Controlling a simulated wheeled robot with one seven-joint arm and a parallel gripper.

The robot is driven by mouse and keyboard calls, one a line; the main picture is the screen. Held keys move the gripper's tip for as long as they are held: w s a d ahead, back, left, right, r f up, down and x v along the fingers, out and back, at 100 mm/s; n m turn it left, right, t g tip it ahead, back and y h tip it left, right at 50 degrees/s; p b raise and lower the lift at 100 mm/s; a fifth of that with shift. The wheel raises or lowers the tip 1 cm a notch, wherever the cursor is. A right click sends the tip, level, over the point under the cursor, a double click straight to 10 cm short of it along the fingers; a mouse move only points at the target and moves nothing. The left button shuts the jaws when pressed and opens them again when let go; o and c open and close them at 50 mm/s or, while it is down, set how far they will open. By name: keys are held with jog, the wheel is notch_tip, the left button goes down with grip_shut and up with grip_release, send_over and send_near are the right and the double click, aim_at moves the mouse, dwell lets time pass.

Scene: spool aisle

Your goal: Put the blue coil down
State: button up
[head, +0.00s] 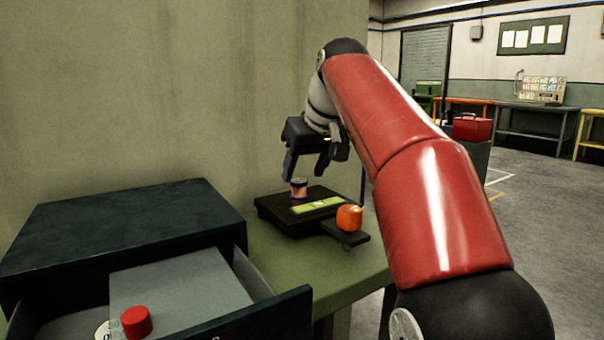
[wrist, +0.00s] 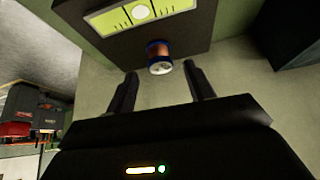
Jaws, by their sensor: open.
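The blue coil (head: 299,189) is a small spool with dark blue rims and a copper-orange winding. It stands upright on the back part of a black device (head: 268,208) with a green-yellow panel, on the green bench. My gripper (head: 305,170) is open and empty just above the coil, fingers pointing down. In the wrist view the coil (wrist: 159,58) shows beyond the tips of my open gripper (wrist: 161,74), roughly centred between them and apart from both.
An orange rounded object (head: 349,217) sits on the device's front right ledge. A dark cabinet (head: 125,220) at left has its drawer (head: 262,318) pulled out, with a red spool (head: 136,321) in it. A wall stands close behind. Bare bench (head: 280,262) shows in front of the device.

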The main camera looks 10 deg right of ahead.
jog(key=p+v, duration=0.2)
jog(key=v, duration=0.7)
jog(key=shift+p, duration=0.3)
